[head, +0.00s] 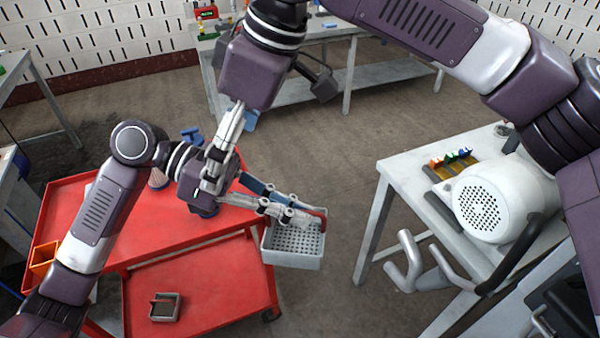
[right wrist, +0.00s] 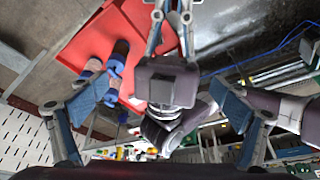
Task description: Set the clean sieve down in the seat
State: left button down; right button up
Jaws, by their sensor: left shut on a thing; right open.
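The sieve (head: 292,247) is a light grey, square basket with a perforated bottom and a red bar at its rim. My left gripper (head: 290,213) is shut on it at its upper edge and holds it in the air beside the red cart's right edge. The exact grip spot is partly covered by the fingers. My right gripper (right wrist: 165,92) is open and empty, its two blue-padded fingers wide apart. In the head view it is above my left wrist. I cannot make out the seat with certainty.
The red cart (head: 100,222) carries an orange bin (head: 44,258); a small grey tray (head: 165,306) lies on its lower shelf. At right a pale table (head: 400,170) bears a white drum-shaped machine (head: 505,198) and coloured pieces. Floor between is open.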

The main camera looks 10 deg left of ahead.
aim_at(300, 241)
jog(key=d+h, duration=0.1)
jog(key=d, duration=0.2)
jog(key=s+d+f+h, duration=0.1)
jog(key=d+h, duration=0.1)
jog(key=d, duration=0.1)
jog(key=s+d+f+n+h, duration=0.1)
jog(key=d, duration=0.2)
jog(key=shift+d+f, duration=0.15)
jog(key=shift+d, duration=0.2)
jog(key=shift+d+f+h, duration=0.2)
jog(key=shift+h, duration=0.1)
notch_tip(300, 241, down, 12)
jog(key=shift+r, duration=0.2)
jog(key=c, duration=1.2)
pick_arm(q)
jog(key=c, duration=2)
grip_release()
jog(key=shift+c, duration=0.2)
pick_arm(e)
jog(key=shift+c, duration=0.6)
